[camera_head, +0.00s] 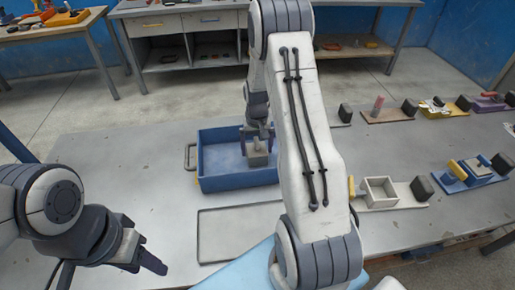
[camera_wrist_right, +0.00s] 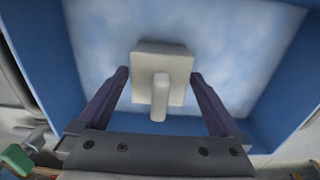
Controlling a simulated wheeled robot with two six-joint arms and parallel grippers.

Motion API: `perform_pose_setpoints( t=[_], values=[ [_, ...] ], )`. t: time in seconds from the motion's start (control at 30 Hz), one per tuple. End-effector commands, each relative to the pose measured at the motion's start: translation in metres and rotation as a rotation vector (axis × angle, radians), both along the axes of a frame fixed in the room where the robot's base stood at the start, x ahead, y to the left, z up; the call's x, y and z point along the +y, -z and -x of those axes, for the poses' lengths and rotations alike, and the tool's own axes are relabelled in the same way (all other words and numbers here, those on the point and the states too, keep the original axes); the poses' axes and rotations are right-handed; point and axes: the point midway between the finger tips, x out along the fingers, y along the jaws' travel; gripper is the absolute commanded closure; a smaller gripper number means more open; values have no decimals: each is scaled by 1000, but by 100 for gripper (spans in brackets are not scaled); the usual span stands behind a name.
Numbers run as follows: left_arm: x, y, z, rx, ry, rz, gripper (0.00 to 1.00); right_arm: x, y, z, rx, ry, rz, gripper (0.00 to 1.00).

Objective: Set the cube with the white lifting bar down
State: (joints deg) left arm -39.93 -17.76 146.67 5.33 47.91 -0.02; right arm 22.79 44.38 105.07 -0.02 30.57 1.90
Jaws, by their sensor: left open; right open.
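The grey cube (camera_head: 258,159) is inside the blue tray (camera_head: 215,184), below my right gripper (camera_head: 258,137). In the right wrist view the cube (camera_wrist_right: 172,57) lies over the tray floor, with its white lifting bar (camera_wrist_right: 159,97) pointing toward the camera. My right gripper (camera_wrist_right: 160,73) is open, with one finger on each side of the cube and bar and visible gaps between. I cannot tell whether the cube's underside touches the tray floor. My left gripper (camera_head: 148,262) is open and empty at the lower left, away from the tray.
A flat grey panel (camera_head: 235,235) lies in front of the tray. Several small stations with black blocks stand along the right of the table, including an open light box (camera_head: 379,192) and a blue fixture (camera_head: 470,174). The table's left part is clear.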

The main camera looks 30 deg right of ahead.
Motion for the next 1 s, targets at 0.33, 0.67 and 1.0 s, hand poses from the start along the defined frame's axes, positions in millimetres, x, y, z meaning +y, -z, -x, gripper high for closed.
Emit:
perform_pose_setpoints(
  t=[0.33,0.67,1.0],
  values=[
    [0,9,0,0,0,0,51,0,-68,-2,-7,0,3,0],
    [0,11,0,0,0,0,51,0,-114,-1,-3,0,1,0],
    [0,11,0,0,0,0,51,46,-133,1,-10,-95,-3,0]
  ],
)
